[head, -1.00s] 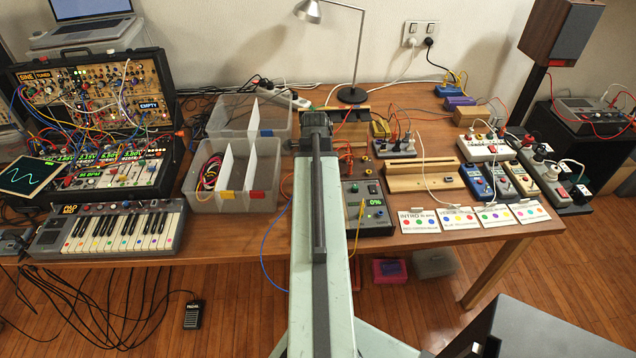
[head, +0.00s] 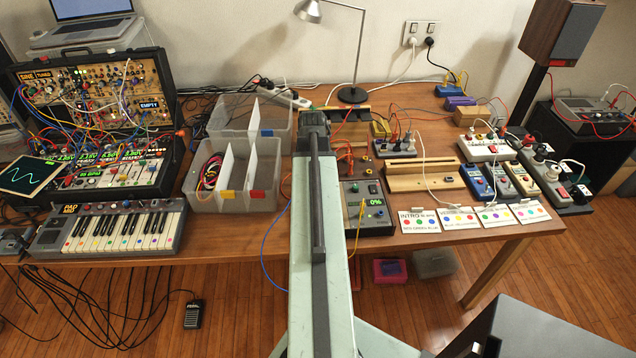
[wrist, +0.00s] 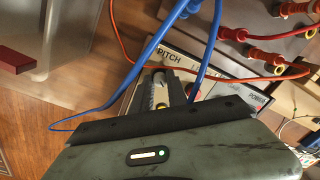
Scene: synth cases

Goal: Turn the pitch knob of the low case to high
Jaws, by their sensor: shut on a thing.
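In the wrist view a light panel (wrist: 213,66) marked PITCH and POWER lies tilted under my gripper (wrist: 166,88). My gripper is shut at the PITCH label, on what seems to be the pitch knob; its fingers hide the knob, so I cannot see where it points. In the head view my arm hides my gripper and the spot where it works. A grey box (head: 352,214) with a small display reading about 0% (head: 376,203) stands just right of my arm; I cannot tell for sure that it bears the PITCH panel.
A blue cable (wrist: 142,63) and an orange cable (wrist: 232,73) cross over the panel close to my fingers. Red and yellow plugs (wrist: 267,56) stand beyond it. A clear bin (head: 232,204) is left of my arm, and a wooden stand (head: 425,183) right.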

